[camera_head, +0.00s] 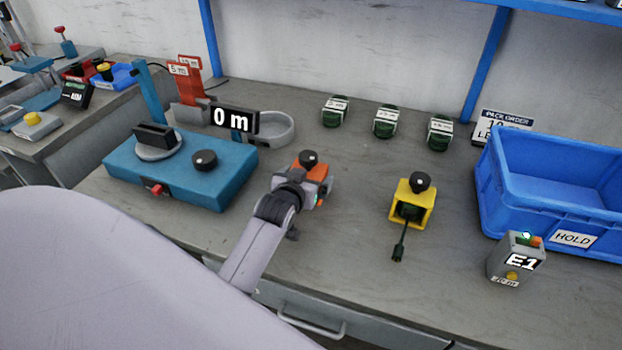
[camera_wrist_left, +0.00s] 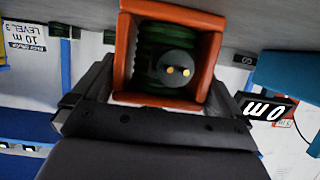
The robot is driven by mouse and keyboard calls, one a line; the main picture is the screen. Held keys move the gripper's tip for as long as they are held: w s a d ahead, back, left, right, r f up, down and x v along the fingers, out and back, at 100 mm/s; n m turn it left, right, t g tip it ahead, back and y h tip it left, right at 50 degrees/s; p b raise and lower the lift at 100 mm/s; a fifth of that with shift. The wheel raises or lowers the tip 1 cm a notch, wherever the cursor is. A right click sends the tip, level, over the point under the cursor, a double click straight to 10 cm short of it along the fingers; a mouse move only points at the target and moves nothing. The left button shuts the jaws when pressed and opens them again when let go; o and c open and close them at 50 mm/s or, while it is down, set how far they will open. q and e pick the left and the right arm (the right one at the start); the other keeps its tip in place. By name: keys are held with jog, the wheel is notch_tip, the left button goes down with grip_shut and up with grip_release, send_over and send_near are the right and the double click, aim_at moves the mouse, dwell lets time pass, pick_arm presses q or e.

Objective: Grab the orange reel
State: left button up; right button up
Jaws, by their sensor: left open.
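The orange reel (camera_head: 314,167) stands on the grey bench in the middle of the head view, with a black knob on top. My left gripper (camera_head: 309,186) is at the reel and hides much of its near side. In the left wrist view the orange reel (camera_wrist_left: 125,60) shows as a square orange frame around dark green cable, with a round grey plug face in front. The left gripper's fingers (camera_wrist_left: 165,95) lie on either side of the frame and are open. Whether they touch it, I cannot tell. My right gripper is not in view.
A yellow reel (camera_head: 425,212) with a hanging plug stands to the right. A blue machine (camera_head: 225,165) with a "0 m" display (camera_head: 234,119) is at left. Several green cable coils (camera_head: 385,121) line the back. A blue HOLD crate (camera_head: 533,219) and an E1 box (camera_head: 505,262) stand at right.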

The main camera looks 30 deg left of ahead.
pick_arm(q)
jog(key=shift+r, duration=0.1)
jog(key=shift+s, duration=0.1)
jog(key=c, duration=0.7)
jog(key=shift+c, duration=0.9)
jog(key=shift+r, duration=0.1)
